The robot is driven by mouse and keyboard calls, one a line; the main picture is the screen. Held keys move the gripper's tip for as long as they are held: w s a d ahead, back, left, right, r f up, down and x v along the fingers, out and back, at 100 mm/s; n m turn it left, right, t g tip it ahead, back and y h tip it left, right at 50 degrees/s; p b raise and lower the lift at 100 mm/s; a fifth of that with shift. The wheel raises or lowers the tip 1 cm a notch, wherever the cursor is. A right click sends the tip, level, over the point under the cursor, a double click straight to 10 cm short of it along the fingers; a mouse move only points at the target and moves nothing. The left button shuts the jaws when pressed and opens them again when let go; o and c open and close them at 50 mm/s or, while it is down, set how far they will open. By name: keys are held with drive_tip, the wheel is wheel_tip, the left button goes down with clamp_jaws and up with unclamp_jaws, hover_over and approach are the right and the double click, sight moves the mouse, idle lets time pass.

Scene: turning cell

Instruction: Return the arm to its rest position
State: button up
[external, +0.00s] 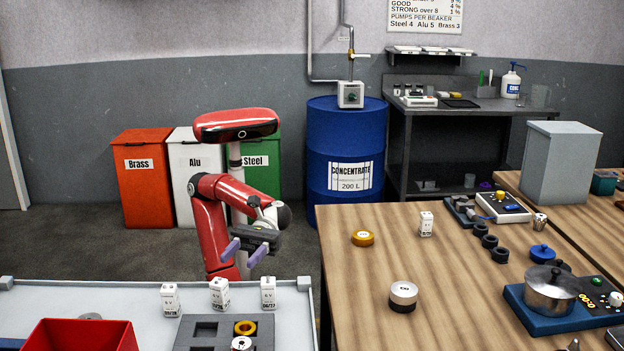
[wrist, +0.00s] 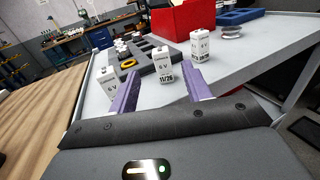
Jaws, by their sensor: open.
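My red arm stands behind the grey table in the external view, and my gripper (external: 245,252) hangs at the table's far edge. Its two purple fingers are spread apart with nothing between them. In the wrist view the open gripper (wrist: 158,90) points over the grey table towards white 6 V batteries. One battery (wrist: 163,64) stands upright beyond the fingers, apart from them. Another battery (wrist: 104,82) is partly hidden behind the left finger.
The grey table (external: 85,300) holds a red bin (external: 80,337), a grey slotted tray (external: 191,343) and several batteries. A wooden table (external: 350,280) stands to the right. A blue drum (external: 345,120) and three waste bins stand behind my arm.

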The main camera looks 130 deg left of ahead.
drive_tip(key=w+a+f+t+y, duration=0.2)
drive_tip(key=a+f+y, duration=0.2)
drive_tip(key=a+f, duration=0.25)
drive_tip(key=s+a+f+m+g+y, duration=0.1)
drive_tip(key=s+a+f+m+y, duration=0.1)
drive_tip(key=f+m+y, duration=0.4)
drive_tip(key=s+a+f+m+g+y, duration=0.2)
drive_tip(key=a+f+m+y, duration=0.3)
drive_tip(key=f+m, duration=0.7)
drive_tip(key=shift+s+f+m+y, duration=0.35)
drive_tip(key=shift+m+y, duration=0.45)
drive_tip(key=shift+m, duration=1.4)
